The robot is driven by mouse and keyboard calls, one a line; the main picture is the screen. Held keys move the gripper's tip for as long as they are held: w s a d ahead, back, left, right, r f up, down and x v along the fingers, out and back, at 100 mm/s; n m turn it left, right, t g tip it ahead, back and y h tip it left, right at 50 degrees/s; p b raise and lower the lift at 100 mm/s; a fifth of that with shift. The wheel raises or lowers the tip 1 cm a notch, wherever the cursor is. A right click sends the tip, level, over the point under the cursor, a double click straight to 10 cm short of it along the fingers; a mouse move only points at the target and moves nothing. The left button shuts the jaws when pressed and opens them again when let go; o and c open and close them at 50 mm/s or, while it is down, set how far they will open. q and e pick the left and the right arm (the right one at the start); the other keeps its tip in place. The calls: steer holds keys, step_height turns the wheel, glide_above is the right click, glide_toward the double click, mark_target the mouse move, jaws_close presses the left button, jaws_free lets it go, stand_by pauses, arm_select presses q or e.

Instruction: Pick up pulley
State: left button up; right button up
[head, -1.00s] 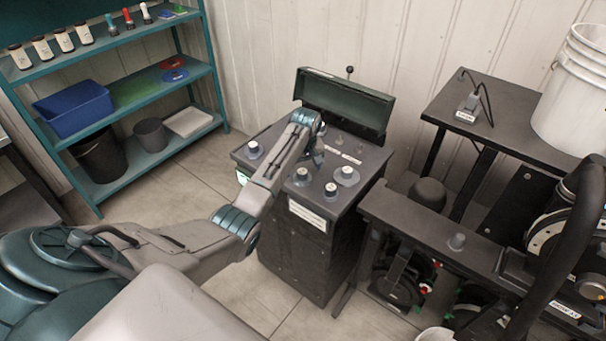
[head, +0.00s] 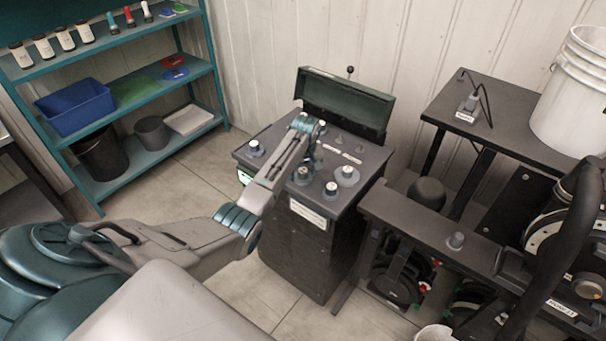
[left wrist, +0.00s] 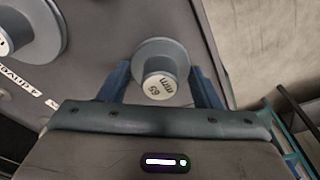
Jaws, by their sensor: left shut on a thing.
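My left gripper (head: 316,156) is over the top of the dark cabinet (head: 345,200), and its arm hides part of the view there. In the left wrist view a grey flanged pulley (left wrist: 160,72) with a white label on its end sits between my two fingers (left wrist: 160,90), which are shut on it. Whether it is clear of the cabinet top cannot be told. Other pulleys stand on the cabinet: one at the left (head: 254,149), one near the arm (head: 302,176), one at the front (head: 331,190) and one at the right (head: 347,177). My right gripper is not seen.
An open green lid (head: 345,100) stands at the cabinet's back. A black machine (head: 430,220) is close on the right, with a dark table (head: 500,110) and white bucket (head: 572,90) behind it. A teal shelf (head: 145,160) stands at the left, with open floor between.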

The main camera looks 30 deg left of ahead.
mark_target(303, 169)
arm_select(q)
steer(key=shift+r, duration=0.15)
steer(key=shift+w+r, duration=0.1)
steer(key=shift+r, duration=0.1)
step_height(303, 169, up, 2)
steer(key=shift+r+b, duration=0.2)
steer(key=shift+b, duration=0.9)
steer(key=s+d+r+p, duration=0.5)
steer(key=s+d, duration=0.5)
steer(key=s, duration=0.2)
steer(key=shift+s+r, duration=0.35)
steer(key=shift+r, duration=0.25)
